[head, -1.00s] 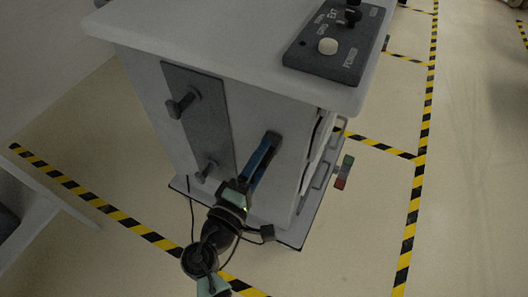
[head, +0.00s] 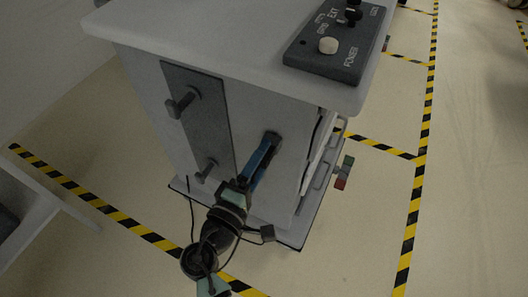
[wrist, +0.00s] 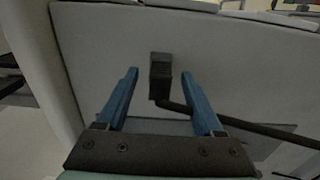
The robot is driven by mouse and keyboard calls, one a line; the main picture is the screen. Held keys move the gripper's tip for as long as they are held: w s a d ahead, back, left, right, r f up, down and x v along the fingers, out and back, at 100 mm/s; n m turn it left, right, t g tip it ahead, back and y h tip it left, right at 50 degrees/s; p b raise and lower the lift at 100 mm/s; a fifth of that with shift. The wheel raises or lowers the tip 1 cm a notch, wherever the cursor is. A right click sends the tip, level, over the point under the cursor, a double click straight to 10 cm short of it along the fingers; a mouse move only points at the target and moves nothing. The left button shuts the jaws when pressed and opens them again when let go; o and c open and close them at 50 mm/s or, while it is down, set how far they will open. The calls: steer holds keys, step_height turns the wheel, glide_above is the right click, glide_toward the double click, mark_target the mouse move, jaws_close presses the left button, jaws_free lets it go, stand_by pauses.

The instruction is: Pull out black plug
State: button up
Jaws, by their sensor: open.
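The black plug (wrist: 160,78) sticks out from the light grey face of the cart, and its dark cable (wrist: 230,121) runs down and off to the right in the wrist view. My gripper (wrist: 159,76) is open, with one blue finger on each side of the plug. Gaps show between the plug and both fingers; I cannot tell how deep the fingertips reach. In the head view my gripper (head: 270,142) points at the cart's side panel (head: 290,165), and a dark shape by its fingertips appears to be the plug (head: 273,136), partly hidden.
The cart's top (head: 190,40) overhangs the panel and carries a dark control box (head: 330,45) with a white power button. A dark plate (head: 200,115) with two pegs is left of my gripper. Yellow-black tape (head: 110,210) marks the open floor.

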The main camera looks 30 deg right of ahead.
jaws_close()
stand_by(1.3)
steer(key=shift+a, duration=0.1)
steer(key=shift+p+v, duration=0.3)
steer(key=shift+v, duration=2.65)
